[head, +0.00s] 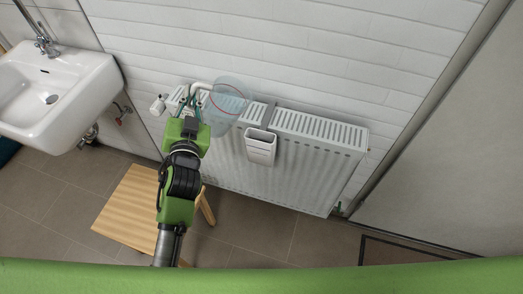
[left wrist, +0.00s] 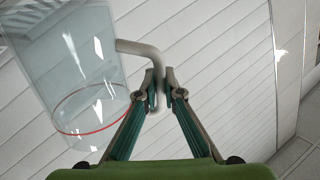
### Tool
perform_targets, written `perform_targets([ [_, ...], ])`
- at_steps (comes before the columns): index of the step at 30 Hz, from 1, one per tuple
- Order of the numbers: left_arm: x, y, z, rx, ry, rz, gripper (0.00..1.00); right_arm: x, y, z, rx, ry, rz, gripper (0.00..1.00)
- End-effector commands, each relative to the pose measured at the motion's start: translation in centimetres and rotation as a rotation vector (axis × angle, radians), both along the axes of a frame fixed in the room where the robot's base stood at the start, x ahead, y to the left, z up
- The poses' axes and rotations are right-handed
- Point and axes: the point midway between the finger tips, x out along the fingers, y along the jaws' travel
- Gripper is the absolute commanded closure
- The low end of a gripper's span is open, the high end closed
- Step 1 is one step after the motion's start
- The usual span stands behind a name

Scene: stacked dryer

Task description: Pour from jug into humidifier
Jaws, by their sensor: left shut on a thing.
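My left gripper (head: 194,103) is shut on the pale grey handle of a clear jug (head: 229,104). The jug is held in the air in front of the radiator's upper left part and has a red ring around it. In the left wrist view the jug (left wrist: 70,70) fills the left side, and the gripper (left wrist: 161,92) has the handle between its fingers. The white humidifier (head: 261,148) hangs on the radiator's front, its slotted open top facing up. The jug is above and left of it, apart from it. My right gripper is not in view.
The white radiator (head: 310,165) stands against the white panelled wall (head: 330,50). A wooden stool (head: 130,212) is below my left arm. A white sink (head: 60,95) is at the left. The tiled floor on the right is clear up to a dark-edged mat (head: 395,252).

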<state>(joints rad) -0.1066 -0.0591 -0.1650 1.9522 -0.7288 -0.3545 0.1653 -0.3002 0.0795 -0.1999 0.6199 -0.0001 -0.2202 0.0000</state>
Motion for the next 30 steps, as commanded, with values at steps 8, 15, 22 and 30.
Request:
perform_targets([
  [8, 0.1, -0.3, 1.0, 0.052, -0.004, -0.002, 1.0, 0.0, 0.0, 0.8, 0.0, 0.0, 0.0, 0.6],
  [15, 0.1, -0.5, 1.3, 0.1, 0.0, -0.002, 1.0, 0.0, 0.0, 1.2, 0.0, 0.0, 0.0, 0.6],
  [22, 0.1, -0.5, 1.3, 0.109, 0.0, -0.002, 1.0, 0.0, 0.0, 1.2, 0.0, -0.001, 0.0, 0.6],
  [30, 0.1, -0.5, 1.3, 0.108, 0.0, -0.002, 1.0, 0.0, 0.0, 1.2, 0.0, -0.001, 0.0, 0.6],
])
